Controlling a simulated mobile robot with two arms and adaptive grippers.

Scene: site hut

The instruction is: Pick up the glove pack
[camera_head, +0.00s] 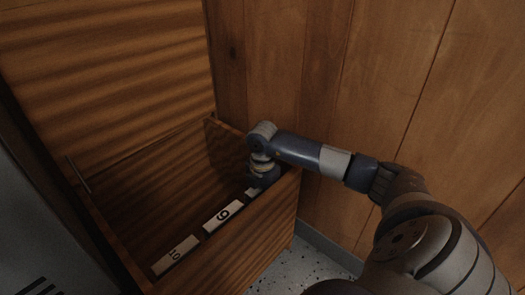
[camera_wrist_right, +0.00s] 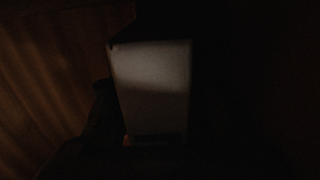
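In the head view my right arm reaches over the right wall of an open wooden drawer (camera_head: 260,237), and its wrist (camera_head: 264,168) points down inside at the far right corner. The right gripper's fingers are hidden there. In the right wrist view a pale, box-like thing (camera_wrist_right: 152,85) fills the middle, with a small orange spot at its lower left edge. It may be the glove pack, but the dark picture does not make this certain. A dark shape beside it may be a finger. I cannot see whether the gripper touches it. My left gripper is not in view.
White number plates, 10 (camera_head: 175,254) and 9 (camera_head: 222,215), line the drawer's right inner side; another is partly hidden by my wrist. Wooden wall panels (camera_head: 345,90) stand close behind and to the right. A strip of speckled floor (camera_head: 300,267) shows beside the drawer.

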